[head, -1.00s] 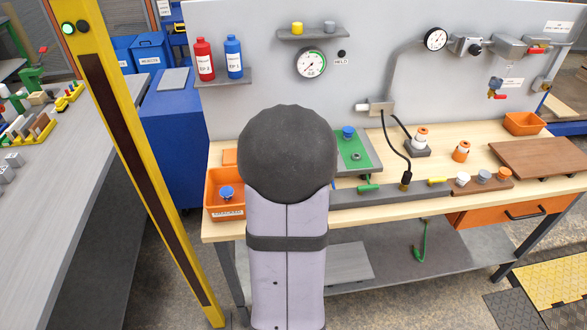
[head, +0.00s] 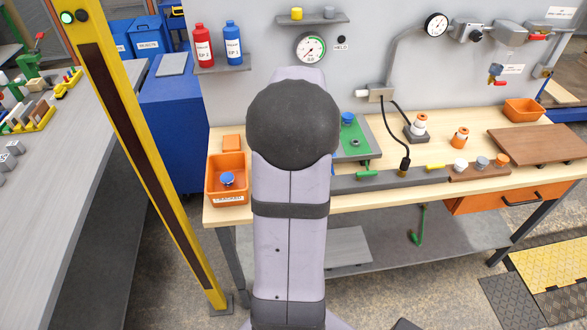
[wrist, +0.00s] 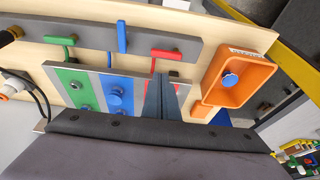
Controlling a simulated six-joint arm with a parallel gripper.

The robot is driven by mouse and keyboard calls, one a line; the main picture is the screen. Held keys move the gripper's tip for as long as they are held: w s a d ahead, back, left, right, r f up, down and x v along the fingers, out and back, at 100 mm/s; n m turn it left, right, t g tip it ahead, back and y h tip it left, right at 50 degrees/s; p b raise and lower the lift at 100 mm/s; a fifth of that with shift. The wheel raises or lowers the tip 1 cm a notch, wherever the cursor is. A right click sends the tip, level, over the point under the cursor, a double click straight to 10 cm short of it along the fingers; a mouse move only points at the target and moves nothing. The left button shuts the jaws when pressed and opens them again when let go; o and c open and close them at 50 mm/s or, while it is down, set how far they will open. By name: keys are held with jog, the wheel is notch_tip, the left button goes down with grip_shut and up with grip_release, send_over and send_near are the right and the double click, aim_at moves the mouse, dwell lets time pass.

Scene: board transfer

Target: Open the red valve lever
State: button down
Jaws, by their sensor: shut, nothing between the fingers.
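A red lever (wrist: 167,54) with a thin stem sits on the long grey bar (wrist: 190,46) in the wrist view, with a blue lever (wrist: 122,38) and a green lever (wrist: 61,40) to its left. My gripper (wrist: 163,82) is shut and empty. Its fingertips lie just below the red lever's stem in the picture, over the edge of a plate with green and blue panels. I cannot tell whether they touch anything. In the head view my arm hides the red and blue levers and the gripper; the green lever (head: 368,175) shows right of it.
An orange bin (wrist: 209,87) holding a blue-topped piece (wrist: 230,80) stands close to the right of the gripper in the wrist view. Black cables hang to a connector (head: 404,165). Wall pipes carry another red handle (head: 497,82). A yellow post (head: 140,150) stands left of the arm.

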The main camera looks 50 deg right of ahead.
jog(key=shift+p+x, duration=1.4)
jog(key=shift+x, duration=3.6)
